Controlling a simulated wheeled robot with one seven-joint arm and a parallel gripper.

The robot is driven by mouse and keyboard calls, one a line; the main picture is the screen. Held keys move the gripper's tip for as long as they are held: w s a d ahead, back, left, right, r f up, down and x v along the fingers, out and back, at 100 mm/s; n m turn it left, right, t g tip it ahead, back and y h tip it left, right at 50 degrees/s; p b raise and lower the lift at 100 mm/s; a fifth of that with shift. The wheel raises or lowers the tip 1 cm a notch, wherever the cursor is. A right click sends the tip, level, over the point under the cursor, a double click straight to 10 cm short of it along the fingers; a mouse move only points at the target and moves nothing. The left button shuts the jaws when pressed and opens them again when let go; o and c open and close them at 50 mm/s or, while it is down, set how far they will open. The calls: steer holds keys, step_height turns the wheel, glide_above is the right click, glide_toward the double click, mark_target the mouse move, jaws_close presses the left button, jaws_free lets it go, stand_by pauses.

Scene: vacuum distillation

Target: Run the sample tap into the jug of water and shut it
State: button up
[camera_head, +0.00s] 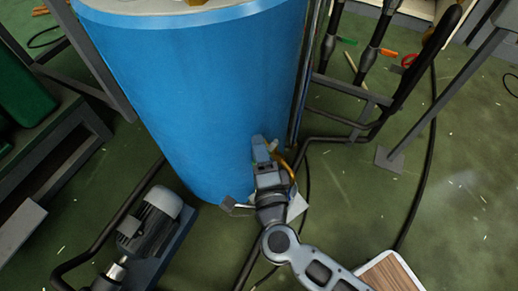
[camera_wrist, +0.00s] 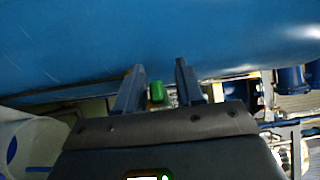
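A small green piece (camera_wrist: 157,92), which looks like the tap's handle, shows between my fingers in the wrist view, with a gap on either side. My gripper (camera_wrist: 158,70) is open, its two dark fingers apart. In the head view my gripper (camera_head: 262,148) is low against the front of the blue tank (camera_head: 215,90). The tap's body and outlet are hidden there behind my gripper. A pale rounded vessel (camera_wrist: 30,148), possibly the jug, is at the lower left of the wrist view. I cannot see whether it holds water or whether the tap runs.
A grey motor pump (camera_head: 150,222) stands on the floor left of the tank. A dark pipe frame (camera_head: 350,125) and a metal leg (camera_head: 440,100) are on the right. A wood-topped stand (camera_head: 390,275) is at the bottom. Green floor at the right is mostly clear, with a hose across it.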

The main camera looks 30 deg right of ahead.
steer(key=p+v, duration=0.1)
steer(key=v, duration=0.6)
steer(key=shift+s, duration=0.4)
steer(key=shift+a, duration=0.15)
stand_by(6.8)
